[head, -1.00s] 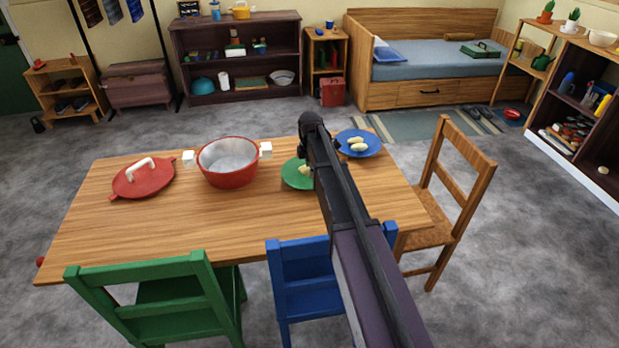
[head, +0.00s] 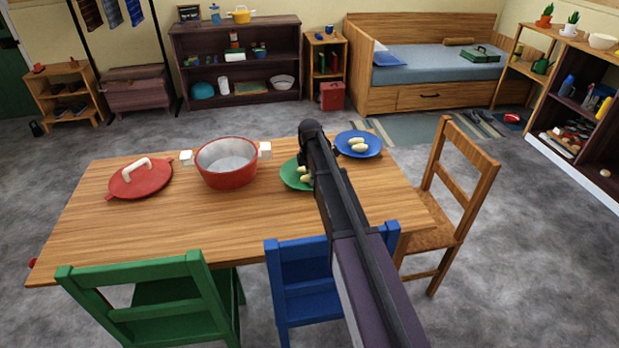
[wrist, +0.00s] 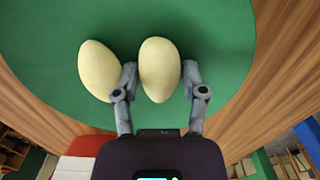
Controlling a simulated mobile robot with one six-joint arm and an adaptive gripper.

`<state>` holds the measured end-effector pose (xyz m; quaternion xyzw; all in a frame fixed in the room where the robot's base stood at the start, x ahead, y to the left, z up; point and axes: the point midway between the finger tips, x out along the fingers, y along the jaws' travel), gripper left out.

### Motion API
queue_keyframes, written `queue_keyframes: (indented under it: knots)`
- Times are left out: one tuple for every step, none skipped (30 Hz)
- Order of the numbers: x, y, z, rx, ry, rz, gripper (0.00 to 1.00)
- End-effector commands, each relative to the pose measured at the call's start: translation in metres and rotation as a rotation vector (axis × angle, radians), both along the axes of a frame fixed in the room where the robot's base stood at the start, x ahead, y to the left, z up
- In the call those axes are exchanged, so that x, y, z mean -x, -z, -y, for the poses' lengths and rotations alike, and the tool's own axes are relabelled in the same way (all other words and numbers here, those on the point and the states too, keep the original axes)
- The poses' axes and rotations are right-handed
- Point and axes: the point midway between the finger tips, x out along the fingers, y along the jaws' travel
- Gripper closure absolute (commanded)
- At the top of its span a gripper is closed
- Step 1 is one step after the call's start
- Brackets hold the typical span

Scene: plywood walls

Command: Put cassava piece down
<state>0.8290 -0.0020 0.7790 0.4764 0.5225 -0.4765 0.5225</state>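Two pale yellow cassava pieces are at the green plate (head: 290,177). In the wrist view one piece (wrist: 98,71) lies on the left, and the other piece (wrist: 160,70) is between the fingers of my gripper (wrist: 160,78). The fingers sit close against both sides of that piece, so my gripper appears shut on it. The piece is at or just above the plate; contact beneath it is hidden. In the head view my gripper (head: 310,168) is partly hidden by my arm. More pale pieces (head: 358,145) lie on the blue plate (head: 372,152).
The red pot (head: 228,177) and red lid (head: 140,180) stand left on the wooden table (head: 200,220). Green (head: 140,300), blue (head: 295,280) and wooden (head: 455,200) chairs surround it. The table's front left is clear.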

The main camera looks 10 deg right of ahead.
Motion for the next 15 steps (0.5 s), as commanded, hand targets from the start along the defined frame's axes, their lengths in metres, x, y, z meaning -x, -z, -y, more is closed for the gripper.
queue_keyframes:
  knots:
    - [0.0,-0.0004,-0.0001,0.0,0.0,0.0,0.37]
    - [0.0,-0.0004,-0.0001,0.0,0.0,0.0,0.37]
    - [0.0,-0.0004,-0.0001,0.0,0.0,0.0,0.37]
    - [0.0,-0.0004,-0.0001,0.0,0.0,0.0,0.37]
    - [0.0,-0.0004,-0.0001,0.0,0.0,0.0,0.37]
    - [0.0,-0.0004,-0.0001,0.0,0.0,0.0,0.37]
    - [0.0,-0.0004,-0.0001,0.0,0.0,0.0,0.37]
    - [-0.0001,-0.0004,-0.0001,0.0,0.0,0.0,0.37]
    - [0.0,-0.0004,-0.0001,0.0,0.0,0.0,0.37]
    - [0.0,-0.0005,-0.0001,0.0,0.0,0.0,0.37]
    - [0.0,-0.0008,-0.0001,0.0,0.0,0.0,0.37]
    - [0.0,-0.0012,-0.0001,0.0,0.0,0.0,0.37]
    - [-0.0001,-0.0017,-0.0001,0.0,0.0,0.0,0.37]
    - [-0.0001,-0.0024,-0.0001,0.0,0.0,0.0,0.37]
    - [0.0,-0.0035,-0.0001,0.0,0.0,0.0,0.37]
